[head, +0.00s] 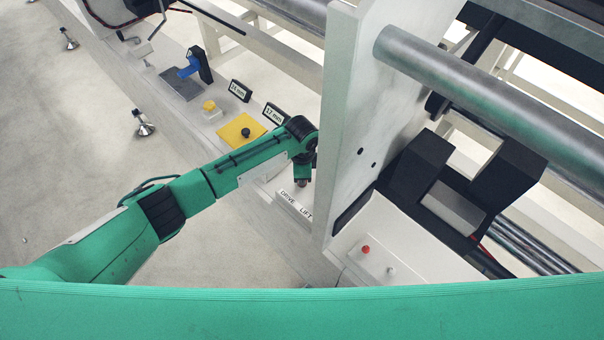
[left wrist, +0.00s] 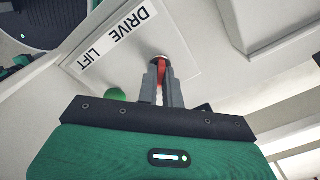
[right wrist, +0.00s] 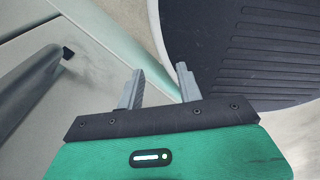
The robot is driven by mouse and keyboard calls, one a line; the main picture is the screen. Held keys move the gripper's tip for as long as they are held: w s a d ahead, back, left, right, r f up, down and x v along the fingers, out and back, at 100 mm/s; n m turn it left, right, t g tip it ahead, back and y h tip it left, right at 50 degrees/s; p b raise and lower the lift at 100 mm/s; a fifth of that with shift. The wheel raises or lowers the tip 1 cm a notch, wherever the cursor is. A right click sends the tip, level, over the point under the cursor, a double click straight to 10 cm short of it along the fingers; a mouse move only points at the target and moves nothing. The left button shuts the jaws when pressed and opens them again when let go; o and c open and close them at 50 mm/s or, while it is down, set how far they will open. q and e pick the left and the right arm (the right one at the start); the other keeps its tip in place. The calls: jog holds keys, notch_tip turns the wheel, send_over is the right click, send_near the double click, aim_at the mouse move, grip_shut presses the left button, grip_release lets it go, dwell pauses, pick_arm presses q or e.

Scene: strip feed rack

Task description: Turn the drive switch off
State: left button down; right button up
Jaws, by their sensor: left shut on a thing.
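The drive switch (left wrist: 162,72) is a slim red lever on a pale panel, beside the word DRIVE on the white DRIVE / LIFT label (left wrist: 112,40). My left gripper (left wrist: 163,75) is shut on the red lever, one finger on each side of it. In the head view the left gripper (head: 303,183) is at the panel, just above the label (head: 295,205). My right gripper (right wrist: 158,82) is open and empty in the right wrist view; it does not show in the head view.
A green round knob (left wrist: 116,94) sits near the word LIFT. A tall white frame plate (head: 345,120) stands close right of the left gripper. A yellow plate with a black knob (head: 241,133) lies further along the rail. A box with a red button (head: 366,249) is nearer.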

pick_arm(q)
jog(key=m, duration=0.5)
jog(key=shift+m, duration=2)
jog(key=c, duration=1.6)
grip_release()
jog(key=shift+o, duration=0.2)
jog(key=shift+r, duration=0.1)
notch_tip(320, 180, up, 14)
jog(key=b, duration=0.2)
